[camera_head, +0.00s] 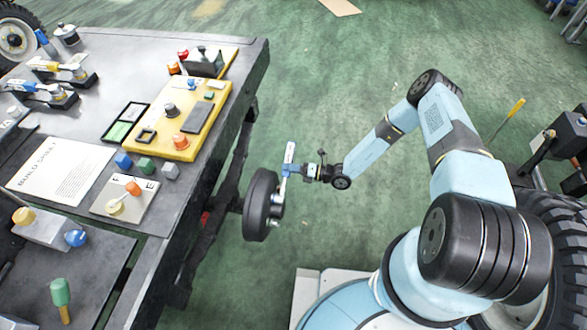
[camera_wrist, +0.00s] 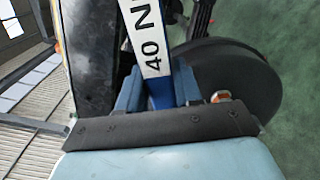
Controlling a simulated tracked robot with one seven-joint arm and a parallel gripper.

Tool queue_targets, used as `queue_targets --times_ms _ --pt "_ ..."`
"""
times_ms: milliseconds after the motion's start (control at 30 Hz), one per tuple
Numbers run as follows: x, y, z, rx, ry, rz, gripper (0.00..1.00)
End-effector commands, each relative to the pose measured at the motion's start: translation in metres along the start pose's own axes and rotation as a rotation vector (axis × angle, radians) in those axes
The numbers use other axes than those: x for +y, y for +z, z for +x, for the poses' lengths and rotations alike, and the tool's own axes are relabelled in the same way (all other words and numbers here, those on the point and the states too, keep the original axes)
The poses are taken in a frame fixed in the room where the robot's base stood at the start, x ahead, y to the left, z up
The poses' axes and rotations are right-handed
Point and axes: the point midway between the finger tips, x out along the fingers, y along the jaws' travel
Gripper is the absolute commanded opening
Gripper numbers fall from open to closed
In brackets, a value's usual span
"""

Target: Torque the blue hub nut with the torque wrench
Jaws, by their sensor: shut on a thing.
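The torque wrench (camera_head: 290,155) has a blue and white body and stands roughly upright in my gripper (camera_head: 300,171), beside the wheel. In the wrist view its white label (camera_wrist: 148,38) reads "40 N", with the rest cut off. The blue fingers of my gripper (camera_wrist: 158,96) are shut around the wrench. The black wheel (camera_head: 259,205) is just left of and below my gripper, by the workbench edge; in the wrist view its dark round face (camera_wrist: 235,75) is at right. I cannot make out the blue hub nut, nor whether the wrench touches the hub.
The workbench (camera_head: 255,55) fills the left. It carries a yellow board (camera_head: 165,135), a build sheet (camera_head: 60,170), small coloured blocks and several knobbed tools. Open green floor (camera_head: 330,85) lies beyond my arm. A black stand (camera_head: 565,140) is at far right.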

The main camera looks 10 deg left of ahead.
Motion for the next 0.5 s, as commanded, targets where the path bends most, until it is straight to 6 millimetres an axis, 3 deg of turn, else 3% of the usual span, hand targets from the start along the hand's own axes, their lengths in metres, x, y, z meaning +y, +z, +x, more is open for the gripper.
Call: queue_targets --times_ms 500 --pt "-0.019 -0.001 0.000 -0.001 0.003 0.151 0.00"
